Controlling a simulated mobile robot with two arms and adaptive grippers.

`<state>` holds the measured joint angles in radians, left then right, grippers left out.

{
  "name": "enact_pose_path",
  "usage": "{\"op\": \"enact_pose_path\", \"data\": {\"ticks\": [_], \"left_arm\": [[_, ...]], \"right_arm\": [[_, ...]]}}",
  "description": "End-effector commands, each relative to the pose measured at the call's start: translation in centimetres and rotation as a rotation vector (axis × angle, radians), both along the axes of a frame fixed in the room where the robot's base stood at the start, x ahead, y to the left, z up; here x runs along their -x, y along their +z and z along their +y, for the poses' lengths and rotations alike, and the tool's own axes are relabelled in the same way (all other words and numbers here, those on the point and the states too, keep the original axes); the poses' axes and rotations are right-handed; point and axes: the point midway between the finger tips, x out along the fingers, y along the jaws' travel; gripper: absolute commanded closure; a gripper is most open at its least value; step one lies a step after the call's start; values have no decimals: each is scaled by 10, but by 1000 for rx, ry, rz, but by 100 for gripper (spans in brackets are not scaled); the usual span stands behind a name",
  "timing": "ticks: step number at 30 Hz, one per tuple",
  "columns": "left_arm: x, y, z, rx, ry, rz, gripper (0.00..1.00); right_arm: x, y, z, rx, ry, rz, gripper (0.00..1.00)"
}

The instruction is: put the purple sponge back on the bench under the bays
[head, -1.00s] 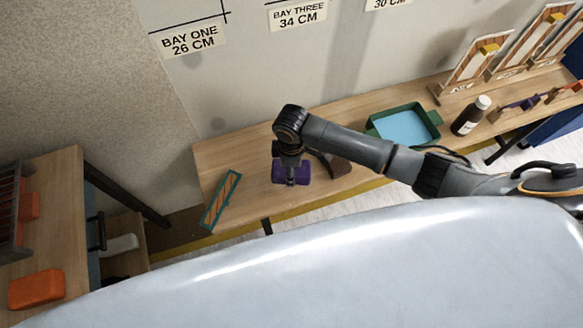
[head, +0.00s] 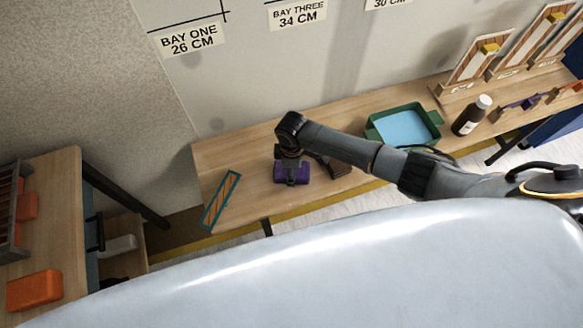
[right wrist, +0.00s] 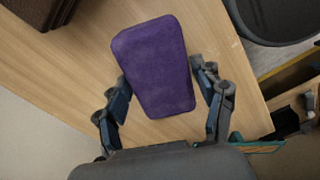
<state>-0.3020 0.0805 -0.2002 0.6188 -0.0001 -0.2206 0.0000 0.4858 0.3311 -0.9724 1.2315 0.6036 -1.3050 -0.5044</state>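The purple sponge (head: 292,172) is at the left part of the wooden bench (head: 262,137), under the wall with the bay labels. My right gripper (head: 291,165) reaches down over it from above. In the right wrist view the sponge (right wrist: 155,68) lies between the two fingertips of the gripper (right wrist: 160,78), which meet its sides, so it looks shut on the sponge. The sponge is at or just above the bench top; I cannot tell if it touches. My left gripper is out of view.
A green tray (head: 403,126) and a dark bottle (head: 471,116) stand further right. Bare bench lies behind the sponge.

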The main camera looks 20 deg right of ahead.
Motion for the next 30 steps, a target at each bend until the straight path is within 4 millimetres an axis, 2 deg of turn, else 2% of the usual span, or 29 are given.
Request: {"op": "enact_pose_path", "data": {"ticks": [10, 14, 17, 27, 30], "left_arm": [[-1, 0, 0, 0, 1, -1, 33], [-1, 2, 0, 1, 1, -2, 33], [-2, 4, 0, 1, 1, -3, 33], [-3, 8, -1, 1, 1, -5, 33], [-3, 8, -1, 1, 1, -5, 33]], "right_arm": [[0, 1, 0, 0, 0, 0, 16], [0, 8, 0, -1, 0, -1, 16], [0, 23, 0, -2, 1, -2, 16], [-1, 94, -1, -2, 0, -4, 16], [0, 108, -1, 0, 1, -2, 16]]}}
